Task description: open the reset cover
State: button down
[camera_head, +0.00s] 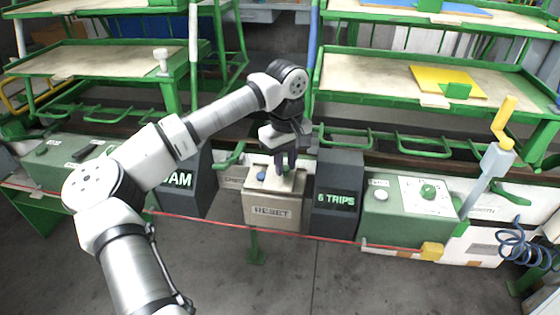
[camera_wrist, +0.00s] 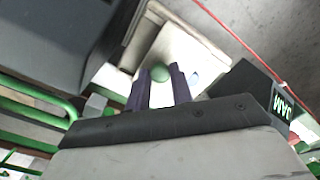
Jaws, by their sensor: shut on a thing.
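The reset box (camera_head: 273,212) is beige with a RESET label on its front and stands in the middle of the bench front. A pale panel (camera_wrist: 175,42) on its top carries a round green knob (camera_wrist: 159,73) and a blue button (camera_head: 261,175). My gripper (camera_head: 285,160) points down over the top of the box. Its two dark fingers (camera_wrist: 160,76) are shut on the green knob, one on each side. In the head view the fingers mostly hide the knob. The top looks flat and closed, but the cover's edges are hard to make out.
A dark box marked 6 TRIPS (camera_head: 337,195) stands close on the right, and a dark JAM box (camera_head: 190,188) on the left. A red cord (camera_head: 330,238) runs along the front. A green control box (camera_head: 410,208) with a yellow-handled lever is further right.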

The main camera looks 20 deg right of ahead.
aim_at(286, 168)
jog(key=c, duration=1.2)
grip_release()
notch_tip(286, 168, up, 14)
jog(key=shift+f, duration=0.1)
